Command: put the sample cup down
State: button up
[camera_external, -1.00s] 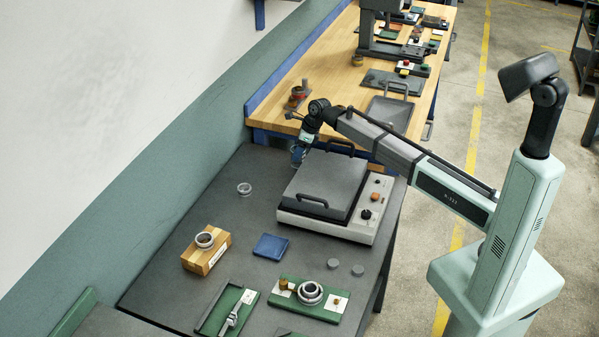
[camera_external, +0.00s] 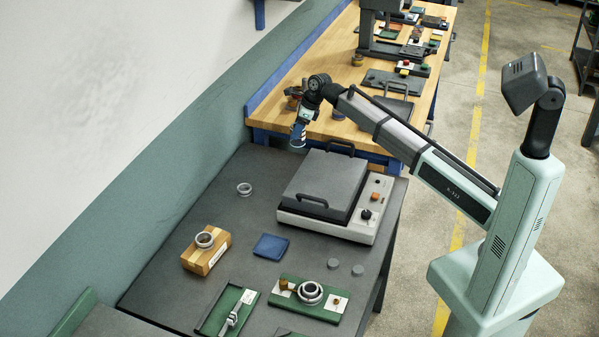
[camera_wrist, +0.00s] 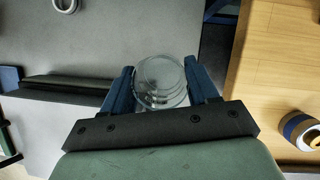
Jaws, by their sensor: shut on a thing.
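The sample cup (camera_wrist: 160,84) is clear and round, and I look down into it in the wrist view. My gripper (camera_wrist: 160,90) is shut on it, with one blue finger at each side of the cup. In the external view my gripper (camera_external: 298,138) is beyond the machine's back left corner, near the gap between the grey table and the wooden bench. The cup is small there and its lower end shows at the gripper's tip (camera_external: 297,148). I cannot tell its exact height; no support shows right under it.
The white machine with a grey lid and handles (camera_external: 322,190) stands on the dark grey table (camera_external: 190,255). A metal ring (camera_external: 244,189) lies to its left. The wooden bench (camera_external: 325,85) lies behind.

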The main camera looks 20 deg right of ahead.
jog(key=s+a+n+g, duration=0.15)
jog(key=s+a, duration=0.25)
jog(key=a, duration=0.6)
jog(key=s+a+n, duration=0.3)
jog(key=a, duration=0.6)
jog(key=s+a+n+g, duration=0.1)
jog(key=s+a+n, duration=0.1)
jog(key=s+a, duration=0.5)
jog(key=s+a+n, duration=0.2)
jog(key=s+a, duration=0.6)
jog(key=a, duration=0.4)
jog(key=s+a+n+g, duration=0.1)
jog(key=s+a+n, duration=0.2)
jog(key=s+a, duration=0.5)
jog(key=shift+s+a+r+g, duration=0.1)
jog(key=shift+a+g, duration=0.25)
jog(key=shift+a, duration=0.3)
jog(key=s+a+n+g, duration=0.1)
jog(key=s+a+n, duration=0.1)
jog(key=s+a, duration=0.45)
jog(key=s+a+n, duration=0.2)
jog(key=s+a, duration=0.2)
jog(key=s, duration=0.5)
jog(key=shift+h, duration=0.3)
jog(key=shift+s+f, duration=0.15)
jog(key=shift+f, duration=1.5)
jog(key=shift+s+f, duration=0.15)
jog(key=shift+f, duration=1.55)
jog(key=shift+s+f, duration=0.15)
jog(key=shift+f, duration=1.5)
